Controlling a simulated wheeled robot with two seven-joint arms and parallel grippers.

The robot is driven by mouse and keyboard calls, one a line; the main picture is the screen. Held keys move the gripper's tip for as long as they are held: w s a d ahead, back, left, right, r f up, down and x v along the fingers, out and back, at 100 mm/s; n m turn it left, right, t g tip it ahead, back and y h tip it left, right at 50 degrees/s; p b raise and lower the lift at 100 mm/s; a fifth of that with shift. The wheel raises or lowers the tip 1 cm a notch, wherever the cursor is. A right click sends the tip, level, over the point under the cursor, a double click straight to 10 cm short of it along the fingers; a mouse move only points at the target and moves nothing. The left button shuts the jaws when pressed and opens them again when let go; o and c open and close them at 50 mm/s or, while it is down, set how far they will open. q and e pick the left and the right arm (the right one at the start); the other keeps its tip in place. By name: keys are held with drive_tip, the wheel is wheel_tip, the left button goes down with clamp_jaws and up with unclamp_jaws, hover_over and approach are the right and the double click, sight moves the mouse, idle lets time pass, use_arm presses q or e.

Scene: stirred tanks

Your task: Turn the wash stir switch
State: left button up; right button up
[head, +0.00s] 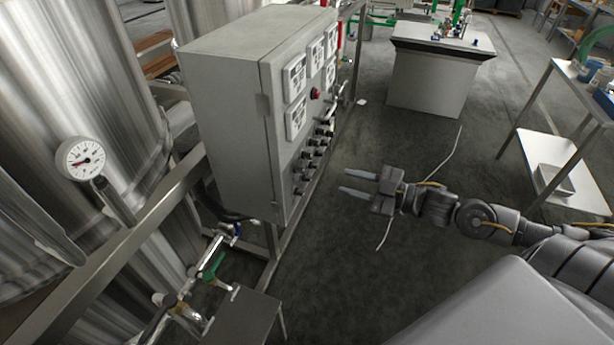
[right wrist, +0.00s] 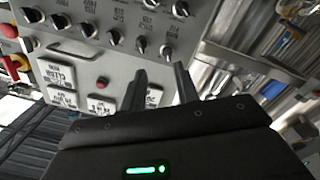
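A grey control cabinet (head: 225,110) stands left of centre in the head view, its panel facing right. Several dark rotary switches (head: 312,154) sit in rows on the lower panel. In the right wrist view the switches (right wrist: 113,38) show above the fingers, with small labels too blurred to read. I cannot tell which is the wash stir switch. My right gripper (head: 344,180) is open and empty, apart from the panel and to its right. In the right wrist view its two fingers (right wrist: 159,68) are spread, pointing towards the panel. My left gripper is out of view.
Square white meters (head: 295,78) and a red button (head: 315,93) are on the upper panel. Steel tanks (head: 85,120) with a gauge (head: 80,160) stand left. A pipe with a green valve handle (head: 213,265) is below the cabinet.

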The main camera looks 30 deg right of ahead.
sight(299, 170)
drive_tip(key=s+a+r+p+x, duration=0.1)
drive_tip(key=p+x, duration=0.1)
drive_tip(key=x, duration=0.9)
drive_tip(key=shift+a+r+n+y, duration=0.3)
drive_tip(key=shift+n+y, duration=0.1)
clamp_jaws()
